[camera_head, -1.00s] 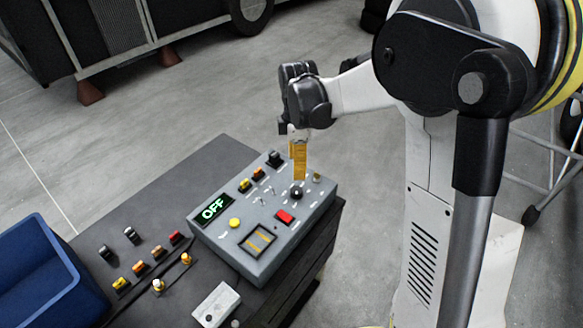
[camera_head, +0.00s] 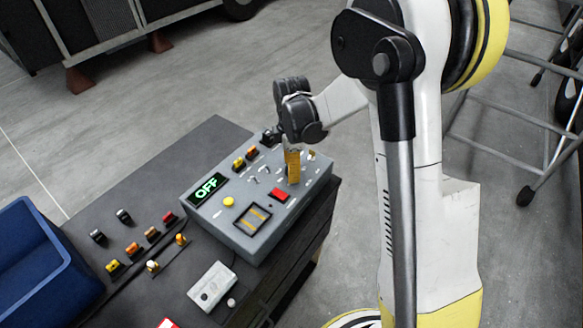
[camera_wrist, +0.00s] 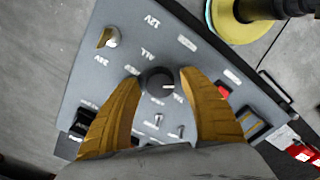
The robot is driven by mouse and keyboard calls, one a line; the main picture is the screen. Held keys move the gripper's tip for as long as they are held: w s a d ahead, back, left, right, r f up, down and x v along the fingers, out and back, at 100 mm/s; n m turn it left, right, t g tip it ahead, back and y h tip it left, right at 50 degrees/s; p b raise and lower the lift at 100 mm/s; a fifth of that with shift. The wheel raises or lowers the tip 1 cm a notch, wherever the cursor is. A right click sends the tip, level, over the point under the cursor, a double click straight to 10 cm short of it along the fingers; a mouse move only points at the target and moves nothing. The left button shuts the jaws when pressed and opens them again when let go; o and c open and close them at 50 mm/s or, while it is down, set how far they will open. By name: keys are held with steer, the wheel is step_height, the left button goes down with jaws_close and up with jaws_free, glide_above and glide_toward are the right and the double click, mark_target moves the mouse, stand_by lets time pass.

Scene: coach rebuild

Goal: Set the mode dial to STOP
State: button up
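The grey control panel (camera_head: 240,238) sits on a dark bench. The black mode dial (camera_wrist: 157,82) is in the wrist view, with its white mark toward the right. One nearby label reads ALL, upside down; the others around the dial are too small to read. My gripper (camera_wrist: 160,74) has its yellow fingers apart, one on each side of the dial. I cannot tell whether they touch it. In the head view, my gripper (camera_head: 292,182) reaches down to the panel and hides the dial. The panel display (camera_head: 206,188) reads OFF.
A gold-tipped selector knob (camera_wrist: 108,38) sits between 12V and 28V labels. Small toggles (camera_wrist: 158,120) and a red button (camera_head: 279,195) are close to the fingers. A blue bin (camera_head: 72,265) and a white box (camera_head: 212,287) are on the bench.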

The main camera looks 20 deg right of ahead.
steer(key=c, duration=0.9)
steer(key=shift+c, duration=0.2)
steer(key=shift+m, duration=0.4)
steer(key=m+b, duration=0.1)
steer(key=m, duration=0.8)
steer(key=m+b, duration=0.1)
steer(key=m, duration=0.4)
steer(key=shift+m, duration=2.5)
jaws_close()
